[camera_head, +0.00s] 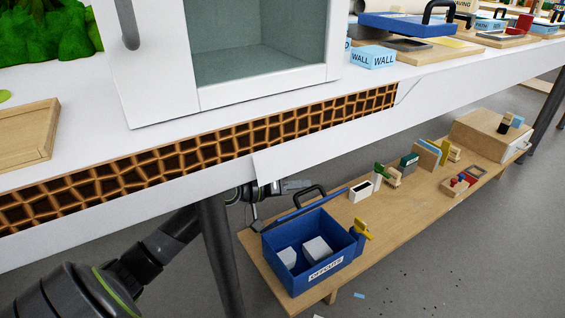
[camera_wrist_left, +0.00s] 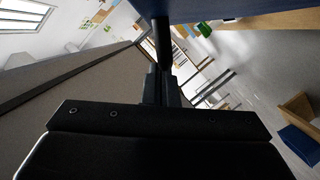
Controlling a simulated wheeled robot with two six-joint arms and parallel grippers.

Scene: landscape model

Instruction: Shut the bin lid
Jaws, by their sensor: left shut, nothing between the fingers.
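The blue bin (camera_head: 319,278) labelled OFFCUTS stands on the low wooden shelf, with two pale blocks (camera_head: 317,249) inside. Its blue lid (camera_head: 318,206) is open, seen as a thin strip along the bin's back edge, with a black handle (camera_head: 309,192) behind it. My left gripper (camera_head: 297,185) is under the white table, just behind the lid and close to the handle; I cannot tell whether they touch. In the left wrist view, the shut fingers (camera_wrist_left: 161,85) reach toward a dark bar under a blue surface (camera_wrist_left: 250,8). My right gripper is not in view.
The white tabletop edge and a dark table leg (camera_head: 219,258) are close to my left arm. A yellow tool (camera_head: 362,230) stands at the bin's right side. A white box (camera_head: 360,191) and several small items sit farther along the shelf (camera_head: 395,222).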

